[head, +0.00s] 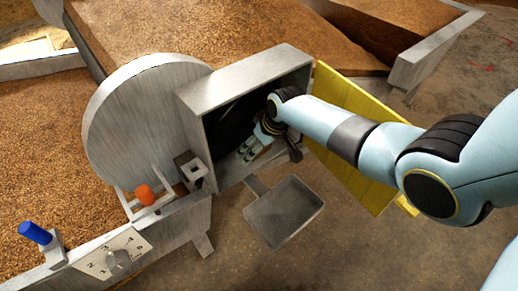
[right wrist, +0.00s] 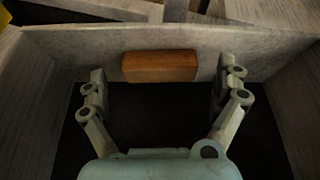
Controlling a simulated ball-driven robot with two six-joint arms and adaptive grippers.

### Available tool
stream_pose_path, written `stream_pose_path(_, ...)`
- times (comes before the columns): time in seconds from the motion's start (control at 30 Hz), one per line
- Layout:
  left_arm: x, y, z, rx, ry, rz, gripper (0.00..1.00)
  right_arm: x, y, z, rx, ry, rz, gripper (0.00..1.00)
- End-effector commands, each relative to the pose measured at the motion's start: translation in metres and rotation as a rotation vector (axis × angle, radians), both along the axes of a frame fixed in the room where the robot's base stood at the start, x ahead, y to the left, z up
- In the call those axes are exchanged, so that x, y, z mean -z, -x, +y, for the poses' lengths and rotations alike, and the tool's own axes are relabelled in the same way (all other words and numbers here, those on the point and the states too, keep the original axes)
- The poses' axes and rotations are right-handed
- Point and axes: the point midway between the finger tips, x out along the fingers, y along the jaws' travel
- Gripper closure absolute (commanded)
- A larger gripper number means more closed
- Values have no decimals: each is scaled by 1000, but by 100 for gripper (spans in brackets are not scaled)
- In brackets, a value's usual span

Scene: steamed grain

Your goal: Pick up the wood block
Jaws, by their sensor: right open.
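The wood block (right wrist: 160,67), a small reddish-brown bar, shows in the right wrist view against the far grey wall of an open metal box (right wrist: 60,52). Its long side runs left to right. My right gripper (right wrist: 163,78) is open, with one finger on each side of the block and visible gaps between. I cannot tell how far its fingertips are from the block in depth. In the head view my right gripper (head: 252,149) reaches into the box (head: 245,84), and I cannot make out the block there. My left gripper is out of view.
A yellow door panel (head: 352,130) stands open to the right of the box, beside my right arm. A flat grey tray (head: 284,212) is below the box. A round metal disc (head: 135,125) and an orange knob (head: 145,194) are to the left. Box walls closely surround the gripper.

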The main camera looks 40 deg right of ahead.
Motion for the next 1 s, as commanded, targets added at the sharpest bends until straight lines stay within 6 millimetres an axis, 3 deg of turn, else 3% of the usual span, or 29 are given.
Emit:
stream_pose_path(0.17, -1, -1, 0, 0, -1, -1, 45, -1, -1, 0, 0, 0, -1, 1)
stream_pose_path(0.57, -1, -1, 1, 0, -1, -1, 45, -1, 0, 0, 0, 0, -1, 52)
stream_pose_path(1.0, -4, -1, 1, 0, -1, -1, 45, -6, 4, -1, 0, 0, 0, 53)
